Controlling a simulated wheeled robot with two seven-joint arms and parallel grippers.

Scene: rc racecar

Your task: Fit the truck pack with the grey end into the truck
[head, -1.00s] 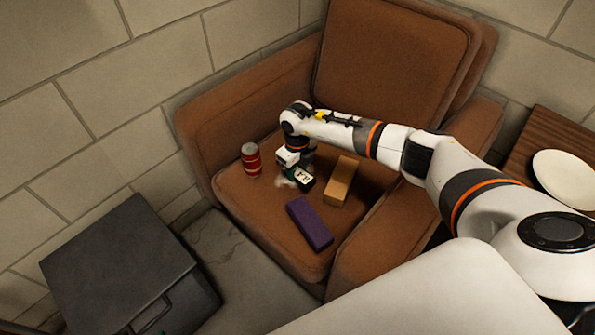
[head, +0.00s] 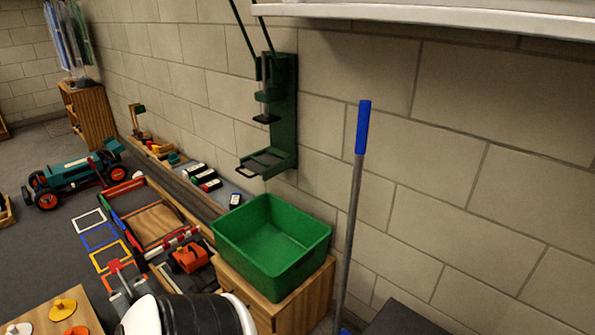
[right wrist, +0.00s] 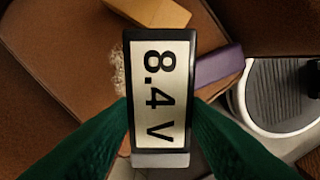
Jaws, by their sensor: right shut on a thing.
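In the right wrist view my right gripper (right wrist: 160,108) is shut on a black pack (right wrist: 128,62) between its green fingers. The pack has a white label reading "8.4 V" and a grey end (right wrist: 160,160) at the bottom of the picture. A teal vehicle with red-rimmed wheels (head: 75,173) stands on the floor at the left of the head view. A smaller orange vehicle (head: 190,257) is left of the green bin. I cannot tell which is the truck.
Below the held pack are the brown armchair seat (right wrist: 60,95), a tan block (right wrist: 150,10) and a purple block (right wrist: 220,66). In the head view, a green bin (head: 322,243) sits on a wooden cabinet, beside a blue-handled pole (head: 353,200). Several other packs (head: 205,180) lie along the wall.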

